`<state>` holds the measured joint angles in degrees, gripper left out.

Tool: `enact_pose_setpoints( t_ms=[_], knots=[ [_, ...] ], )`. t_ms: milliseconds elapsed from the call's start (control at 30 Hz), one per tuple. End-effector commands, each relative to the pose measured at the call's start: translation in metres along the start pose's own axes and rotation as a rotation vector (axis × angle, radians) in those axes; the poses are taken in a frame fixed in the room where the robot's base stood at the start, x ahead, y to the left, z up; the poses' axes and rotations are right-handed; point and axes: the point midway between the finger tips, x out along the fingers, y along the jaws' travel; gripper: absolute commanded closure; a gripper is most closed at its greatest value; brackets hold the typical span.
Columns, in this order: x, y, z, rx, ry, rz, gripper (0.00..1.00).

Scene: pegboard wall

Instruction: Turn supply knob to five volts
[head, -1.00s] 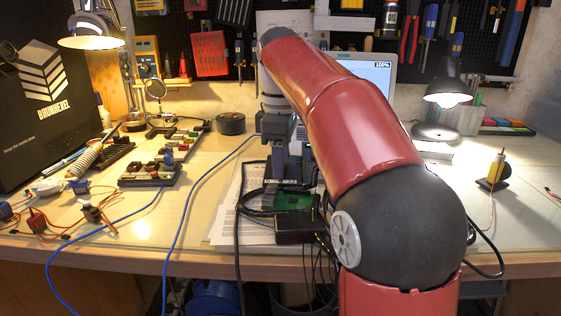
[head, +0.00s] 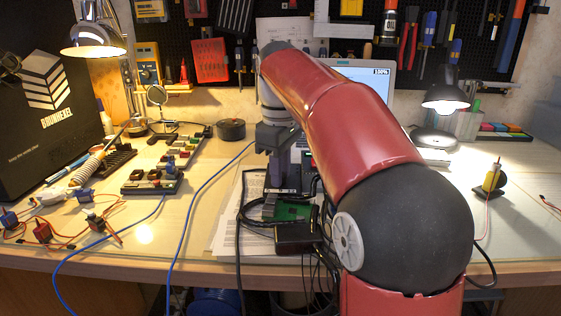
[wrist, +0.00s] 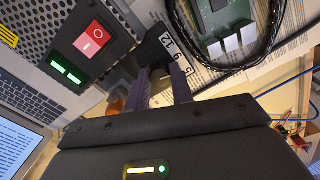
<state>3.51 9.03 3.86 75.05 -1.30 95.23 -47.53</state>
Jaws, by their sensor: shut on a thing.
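The supply is a metal box (wrist: 40,45) with a perforated side, in the upper left of the wrist view. It has a red rocker switch (wrist: 93,40) and a green lit display (wrist: 66,73). A dark knob (wrist: 152,46) sits beside a white scale (wrist: 178,58) marked 12, 9 and 5. My gripper (wrist: 160,82) has its two fingers around the knob and is shut on it. The fingers hide part of the knob, so its exact pointer position cannot be told. In the head view my gripper (head: 284,182) reaches down behind the green board, with the supply mostly hidden.
A green circuit board (head: 290,209) and a black box (head: 298,237) with cables lie close in front, on papers. A laptop (head: 375,75) stands behind my arm. Blue cables (head: 205,190) run across the table to the left. The right of the table is mostly clear.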

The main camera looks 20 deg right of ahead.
Motion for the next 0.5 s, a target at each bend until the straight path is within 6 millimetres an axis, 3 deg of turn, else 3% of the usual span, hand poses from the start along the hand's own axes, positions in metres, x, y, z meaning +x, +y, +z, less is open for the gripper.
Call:
enact_pose_setpoints(
  t_ms=[500],
  knots=[
    [-0.003, -0.0009, -0.0009, 0.476, -0.008, 0.001, 1.0]
  ],
)
